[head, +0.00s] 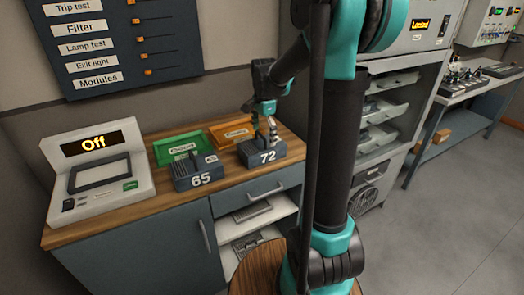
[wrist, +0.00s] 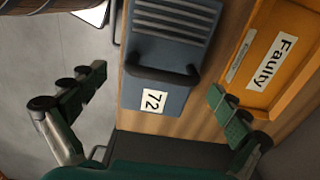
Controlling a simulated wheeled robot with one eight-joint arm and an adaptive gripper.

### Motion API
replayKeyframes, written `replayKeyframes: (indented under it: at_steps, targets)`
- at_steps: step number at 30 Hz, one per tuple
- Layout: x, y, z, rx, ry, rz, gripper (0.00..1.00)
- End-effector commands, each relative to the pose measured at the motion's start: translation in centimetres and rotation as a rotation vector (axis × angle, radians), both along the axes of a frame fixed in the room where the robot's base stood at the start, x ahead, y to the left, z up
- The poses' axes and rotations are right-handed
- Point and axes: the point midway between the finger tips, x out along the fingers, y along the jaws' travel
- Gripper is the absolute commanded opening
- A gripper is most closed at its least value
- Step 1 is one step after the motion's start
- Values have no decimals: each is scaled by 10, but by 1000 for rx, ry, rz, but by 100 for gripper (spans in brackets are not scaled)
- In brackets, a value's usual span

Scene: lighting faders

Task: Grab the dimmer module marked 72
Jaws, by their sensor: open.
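The dimmer module marked 72 (head: 262,152) is a blue-grey block with ribs, a dark handle and a white number label. It sits on the wooden counter, near the front edge. It also shows in the wrist view (wrist: 168,60), with its label facing my gripper. My gripper (head: 268,124) is just above and behind the module in the head view. In the wrist view my gripper (wrist: 160,100) is open, with one finger to each side of the module and clear space between. The fingers do not appear to touch it.
The module marked 65 (head: 196,172) stands left of module 72. A green tray (head: 178,148) and an orange tray labelled Faulty (wrist: 262,60) lie behind them; the orange tray is close to one finger. A console reading Off (head: 97,170) stands at the counter's left.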

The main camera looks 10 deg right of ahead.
Motion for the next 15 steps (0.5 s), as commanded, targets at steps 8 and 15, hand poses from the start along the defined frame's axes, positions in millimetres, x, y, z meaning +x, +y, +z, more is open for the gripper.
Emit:
replayKeyframes:
  at_steps: [8, 15]
  targets:
    - [0, 7, -33, 0, 0, 2, 100]
    - [-1, 6, -52, 0, 0, 0, 100]
